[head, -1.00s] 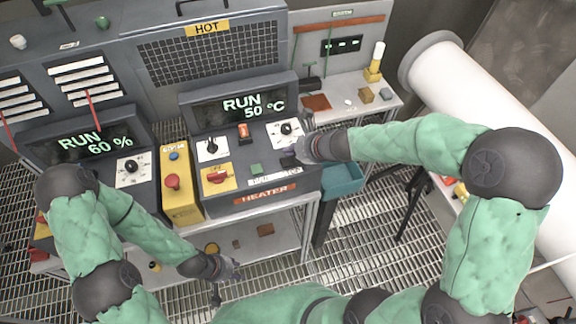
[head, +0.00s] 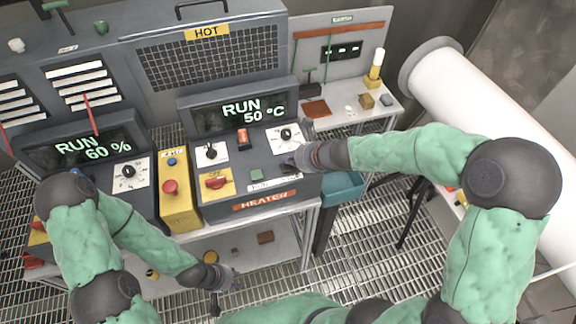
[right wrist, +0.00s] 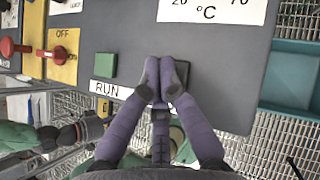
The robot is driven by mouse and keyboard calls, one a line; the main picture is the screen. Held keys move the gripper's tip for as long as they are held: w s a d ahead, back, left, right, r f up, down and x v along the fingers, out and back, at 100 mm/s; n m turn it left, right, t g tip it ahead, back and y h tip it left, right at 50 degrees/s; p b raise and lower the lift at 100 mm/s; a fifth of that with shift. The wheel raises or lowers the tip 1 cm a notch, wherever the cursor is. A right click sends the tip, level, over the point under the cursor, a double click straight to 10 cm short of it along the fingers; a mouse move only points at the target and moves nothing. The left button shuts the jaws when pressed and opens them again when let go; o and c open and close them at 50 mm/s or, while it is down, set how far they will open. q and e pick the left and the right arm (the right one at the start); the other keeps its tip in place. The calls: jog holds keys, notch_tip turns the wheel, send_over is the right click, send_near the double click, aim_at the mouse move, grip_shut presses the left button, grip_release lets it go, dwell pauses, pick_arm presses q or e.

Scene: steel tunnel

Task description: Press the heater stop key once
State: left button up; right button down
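The heater panel (head: 226,168) has a dark top, and its display (head: 241,109) reads RUN 50 °C. A green key (head: 257,174) sits above the RUN label; it also shows in the right wrist view (right wrist: 103,66). To its right is a black key (right wrist: 182,72), partly hidden by my fingers; its label is covered in that view. My right gripper (right wrist: 159,72) is shut and empty, fingertips together over the black key's left part; contact cannot be told. In the head view, my right gripper (head: 288,161) is at the panel's right side. My left gripper (head: 229,292) is open and empty, low in front of the bench.
A yellow box (head: 177,197) with a red button stands left of the heater panel. A red switch (head: 215,182) and dials share the panel. A teal bin (head: 342,187) is below right. A second panel (head: 85,152) reads RUN 60 %.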

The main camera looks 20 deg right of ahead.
aim_at(291, 167)
jog(key=shift+f, duration=0.1)
dwell(0.6)
jog(key=shift+f+b, duration=0.35)
jog(key=shift+b, duration=0.05)
jog(key=shift+f+b, duration=0.45)
dwell(0.6)
jog(key=shift+r, duration=0.15)
jog(key=shift+r+p, duration=0.75)
jog(key=shift+p, duration=0.15)
notch_tip(291, 167, up, 5)
jog(key=p, duration=0.5)
dwell(0.4)
